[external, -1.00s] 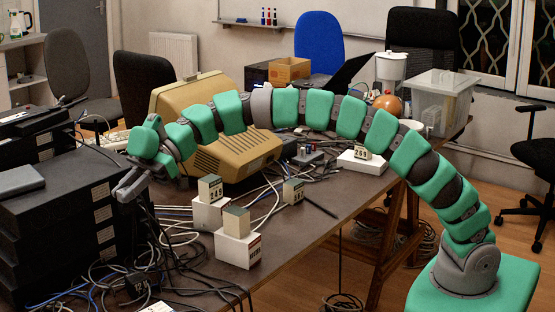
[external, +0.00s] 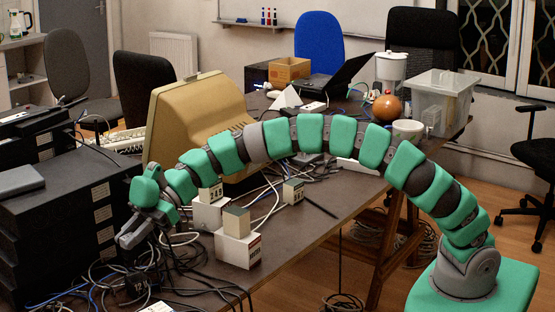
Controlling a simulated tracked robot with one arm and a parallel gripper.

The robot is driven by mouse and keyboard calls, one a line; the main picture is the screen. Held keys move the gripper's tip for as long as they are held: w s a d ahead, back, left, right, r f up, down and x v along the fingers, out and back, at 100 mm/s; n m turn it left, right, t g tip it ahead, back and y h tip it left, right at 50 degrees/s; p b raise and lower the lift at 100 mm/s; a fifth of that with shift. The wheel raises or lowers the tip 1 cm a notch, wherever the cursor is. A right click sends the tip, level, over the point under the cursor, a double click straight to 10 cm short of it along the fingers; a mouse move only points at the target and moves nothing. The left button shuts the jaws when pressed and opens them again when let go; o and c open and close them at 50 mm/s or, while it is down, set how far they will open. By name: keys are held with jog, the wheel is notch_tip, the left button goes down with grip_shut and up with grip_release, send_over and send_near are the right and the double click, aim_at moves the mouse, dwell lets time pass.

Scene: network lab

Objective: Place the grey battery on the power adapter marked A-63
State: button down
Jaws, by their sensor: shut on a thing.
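My gripper (external: 130,238) is at the left, in front of the black equipment stack and above the cables. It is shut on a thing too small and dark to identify. A grey-topped block (external: 236,222) sits on a white adapter box (external: 238,250) at the table's front. A second block (external: 211,191) sits on another white box (external: 209,214), partly behind my arm. A third small block (external: 293,191) stands on the table to the right. A further white box (external: 355,166) is mostly behind my arm. I cannot read A-63 on any box.
A beige monitor (external: 190,115) stands behind my arm. A black equipment stack (external: 50,225) fills the left side. Tangled cables (external: 180,262) cover the front left of the table. A dark box (external: 138,287) lies among them. The bare tabletop (external: 325,220) is clear to the right.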

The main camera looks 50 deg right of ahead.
aim_at(135, 252)
notch_tip(135, 252, down, 5)
jog(key=shift+r+b, duration=0.1)
jog(key=shift+b, duration=0.35)
jog(key=c, duration=1.3)
grip_release()
jog(key=shift+o, duration=0.2)
jog(key=shift+r, duration=0.1)
jog(key=shift+d+r, duration=0.15)
jog(key=shift+d, duration=0.1)
jog(key=p+v, duration=0.1)
jog(key=v, duration=1)
jog(key=shift+d, duration=0.15)
jog(key=shift+r, duration=0.1)
